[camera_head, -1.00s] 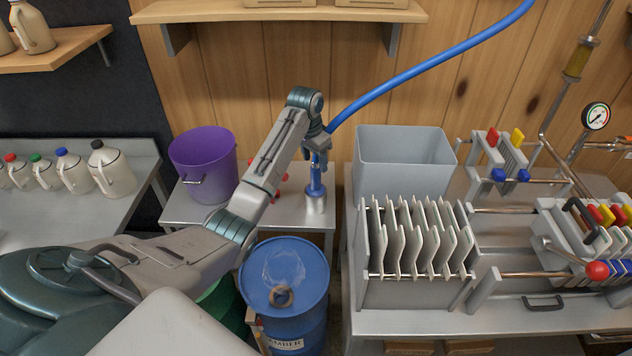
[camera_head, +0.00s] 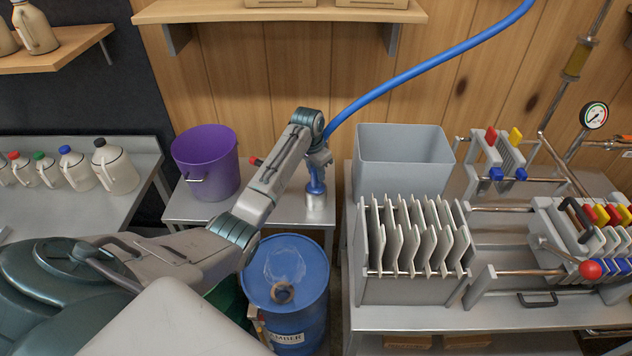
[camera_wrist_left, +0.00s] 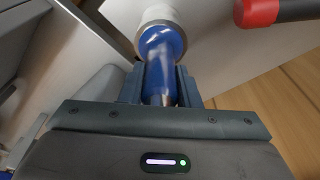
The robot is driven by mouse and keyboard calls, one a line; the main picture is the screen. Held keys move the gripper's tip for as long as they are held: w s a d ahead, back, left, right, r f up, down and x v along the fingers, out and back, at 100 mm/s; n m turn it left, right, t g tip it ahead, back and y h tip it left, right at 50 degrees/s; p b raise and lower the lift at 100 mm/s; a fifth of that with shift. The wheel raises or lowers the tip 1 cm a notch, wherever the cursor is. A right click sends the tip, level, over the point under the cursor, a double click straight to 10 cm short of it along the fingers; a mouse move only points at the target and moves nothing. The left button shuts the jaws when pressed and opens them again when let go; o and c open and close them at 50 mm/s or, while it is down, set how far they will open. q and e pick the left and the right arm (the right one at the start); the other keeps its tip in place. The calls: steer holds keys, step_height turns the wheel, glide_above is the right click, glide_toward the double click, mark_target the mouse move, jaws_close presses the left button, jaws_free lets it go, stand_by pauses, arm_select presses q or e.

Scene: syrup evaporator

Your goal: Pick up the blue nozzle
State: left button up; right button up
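The blue nozzle (camera_head: 316,181) stands upright in a small metal holder (camera_head: 317,199) on the steel side table, with the blue hose (camera_head: 430,65) rising from behind my wrist. My left gripper (camera_head: 317,167) has come down from above onto the nozzle's upper part. In the left wrist view the nozzle (camera_wrist_left: 162,48) lies between the two dark fingers (camera_wrist_left: 161,88), which press close on both sides of it. Its far end still sits in the pale round holder (camera_wrist_left: 160,17). My wrist hides the nozzle's top in the head view. My right gripper is not in view.
A purple bucket (camera_head: 206,162) stands left of the nozzle on the same table (camera_head: 263,209). A grey bin (camera_head: 402,160) and a filter press with pale plates (camera_head: 415,240) stand close on the right. A blue drum (camera_head: 287,270) is in front, below the arm.

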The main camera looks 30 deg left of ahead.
arm_select(q)
jaws_close()
steer(key=shift+r, duration=0.2)
step_height(320, 180, up, 8)
steer(key=shift+w+r+b, duration=0.1)
steer(key=shift+r+b, duration=0.1)
steer(key=shift+b, duration=1.05)
steer(key=shift+r, duration=0.65)
